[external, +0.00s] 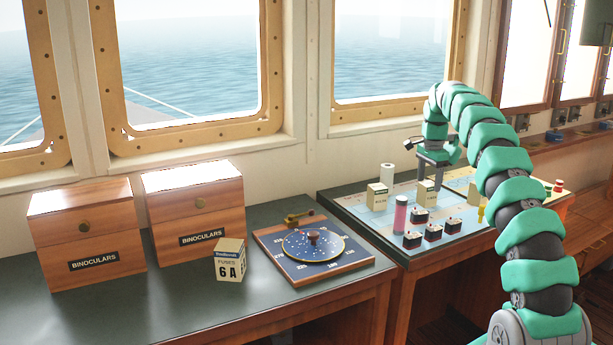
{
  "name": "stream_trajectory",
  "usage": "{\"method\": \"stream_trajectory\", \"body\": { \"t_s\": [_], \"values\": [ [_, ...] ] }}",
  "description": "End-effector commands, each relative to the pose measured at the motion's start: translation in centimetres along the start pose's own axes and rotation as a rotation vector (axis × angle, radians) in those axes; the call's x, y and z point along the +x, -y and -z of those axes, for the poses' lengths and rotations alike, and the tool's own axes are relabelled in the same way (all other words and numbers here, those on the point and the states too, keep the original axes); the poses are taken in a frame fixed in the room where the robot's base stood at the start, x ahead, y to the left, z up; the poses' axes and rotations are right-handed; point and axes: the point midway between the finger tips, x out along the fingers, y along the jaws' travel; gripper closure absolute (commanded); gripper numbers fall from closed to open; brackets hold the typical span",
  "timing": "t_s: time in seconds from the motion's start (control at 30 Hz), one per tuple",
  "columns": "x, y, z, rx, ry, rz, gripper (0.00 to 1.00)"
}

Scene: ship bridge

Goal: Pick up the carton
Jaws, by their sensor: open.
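My gripper (433,180) is open and points down over the chart table on the right. A small cream carton (427,195) with a dark label stands directly below it, close to the fingertips. I cannot tell whether the fingers are around the carton or just above it. A second similar cream carton (377,198) stands to the left of it. A larger cream and dark fuse carton (229,262) marked "FUSES 6A" stands on the left counter, well away from my gripper.
Two wooden binocular boxes (88,238) and a round dial board (313,247) occupy the left counter. Windows rise behind.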

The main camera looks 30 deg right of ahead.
Motion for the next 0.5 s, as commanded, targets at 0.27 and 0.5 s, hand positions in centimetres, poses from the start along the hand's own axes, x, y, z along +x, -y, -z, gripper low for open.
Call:
{"method": "stream_trajectory", "body": {
  "t_s": [0.27, 0.5],
  "values": [
    [3.4, -0.4, -0.4, 0.001, 0.002, -0.004, 0.29],
    [4.2, -0.4, -0.4, 0.000, 0.001, -0.001, 0.29]
  ]
}}
